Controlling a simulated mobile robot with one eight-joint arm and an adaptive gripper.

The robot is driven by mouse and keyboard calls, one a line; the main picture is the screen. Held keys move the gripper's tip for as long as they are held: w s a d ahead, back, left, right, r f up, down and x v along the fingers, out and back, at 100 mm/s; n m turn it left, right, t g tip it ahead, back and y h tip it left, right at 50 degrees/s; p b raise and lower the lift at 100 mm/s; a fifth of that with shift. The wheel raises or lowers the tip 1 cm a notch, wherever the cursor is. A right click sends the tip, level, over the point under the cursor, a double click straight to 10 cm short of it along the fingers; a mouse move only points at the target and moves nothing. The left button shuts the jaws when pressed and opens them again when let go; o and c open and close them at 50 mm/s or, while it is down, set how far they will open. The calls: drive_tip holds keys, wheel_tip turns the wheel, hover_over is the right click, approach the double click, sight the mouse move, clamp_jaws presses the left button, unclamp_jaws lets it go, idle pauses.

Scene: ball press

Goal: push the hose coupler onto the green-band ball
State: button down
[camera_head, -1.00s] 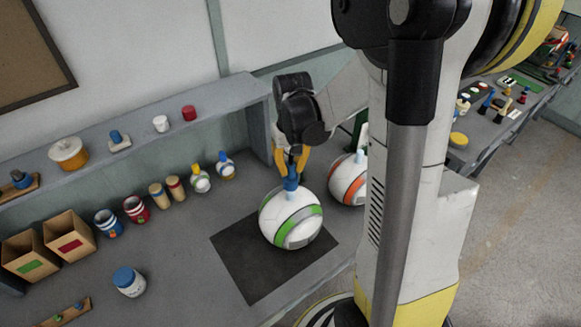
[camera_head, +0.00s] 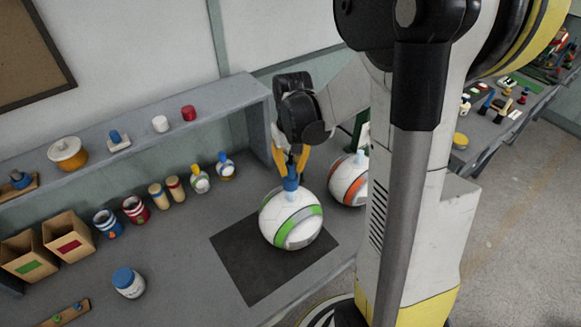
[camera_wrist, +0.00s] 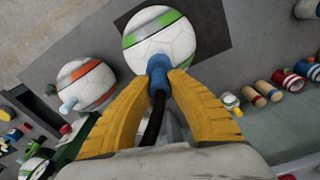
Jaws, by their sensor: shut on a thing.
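The green-band ball (camera_head: 291,222) is white with a green and a grey band and rests on the dark mat (camera_head: 245,271). It also shows in the wrist view (camera_wrist: 161,41). The blue hose coupler (camera_head: 290,181) stands upright at the top of the ball and appears to touch it. In the wrist view the coupler (camera_wrist: 157,66) meets the ball's edge, with a black hose behind it. My gripper (camera_head: 291,160) is shut on the coupler, its yellow fingers on both sides. The exact contact under the coupler is hidden.
An orange-band ball (camera_head: 346,182) with a pale blue piece on top stands close to the right. Cans, bottles and two cardboard boxes (camera_head: 69,237) line the bench to the left. A white jar with a blue lid (camera_head: 127,282) stands front left. A shelf (camera_head: 160,134) runs behind.

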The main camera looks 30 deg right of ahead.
sight(291, 177)
drive_tip(key=shift+f+b, duration=2.1)
drive_tip(key=shift+f, duration=0.05)
drive_tip(key=c, duration=1.3)
unclamp_jaws()
drive_tip(key=r, duration=1.2)
drive_tip(key=shift+s+a, duration=0.1)
drive_tip(key=shift+s, duration=0.25)
